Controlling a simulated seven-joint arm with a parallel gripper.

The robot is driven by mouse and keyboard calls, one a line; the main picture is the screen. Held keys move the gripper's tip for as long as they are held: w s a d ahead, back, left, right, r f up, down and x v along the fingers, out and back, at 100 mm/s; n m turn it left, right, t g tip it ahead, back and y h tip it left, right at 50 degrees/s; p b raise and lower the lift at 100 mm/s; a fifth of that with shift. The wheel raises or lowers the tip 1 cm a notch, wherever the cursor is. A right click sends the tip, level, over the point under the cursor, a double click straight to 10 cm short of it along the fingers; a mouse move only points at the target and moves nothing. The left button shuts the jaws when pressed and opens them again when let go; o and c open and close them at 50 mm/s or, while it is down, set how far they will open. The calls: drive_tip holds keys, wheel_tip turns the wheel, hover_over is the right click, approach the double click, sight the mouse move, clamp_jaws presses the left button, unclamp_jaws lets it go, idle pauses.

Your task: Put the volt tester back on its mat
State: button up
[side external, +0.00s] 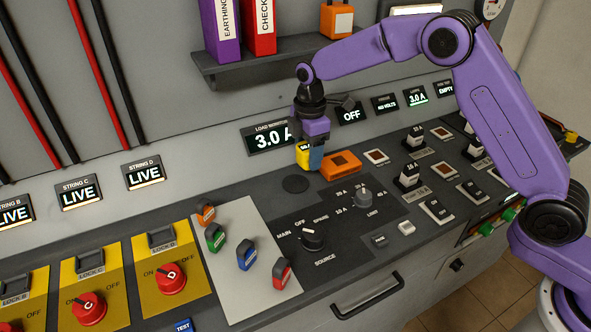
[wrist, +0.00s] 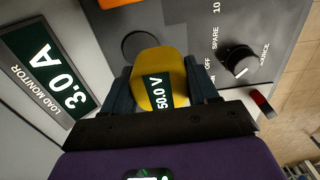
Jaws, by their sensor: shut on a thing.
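The volt tester (side external: 302,149) is yellow and held between the fingers of my gripper (side external: 309,158) above the grey console. In the wrist view the tester (wrist: 158,65) sits between both dark fingers of my gripper (wrist: 160,84), and its display reads 50.0 V. A dark round mat (side external: 295,184) lies bare on the console, just below the tester in the side view. In the wrist view the mat (wrist: 137,43) is partly hidden behind the tester. The gap between the tester's underside and the console is hard to judge.
An orange block (side external: 340,165) stands close to the right of my gripper. The source knob (side external: 312,239) and limit knob (side external: 362,198) stand up on the dark panel. Several coloured tags (side external: 247,255) stand on a pale plate to the left. The load monitor (side external: 268,137) reads 3.0 A.

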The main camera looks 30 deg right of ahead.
drive_tip(key=w+f, duration=0.2)
drive_tip(key=w+a+f, duration=0.1)
drive_tip(key=f, duration=0.2)
drive_tip(key=shift+w+a, duration=0.2)
drive_tip(key=shift+w, duration=0.2)
drive_tip(key=shift+f, duration=1.5)
drive_tip(key=shift+f, duration=0.1)
drive_tip(key=o, duration=0.9)
drive_tip(key=shift+o, duration=0.2)
wheel_tip(320, 180, up, 12)
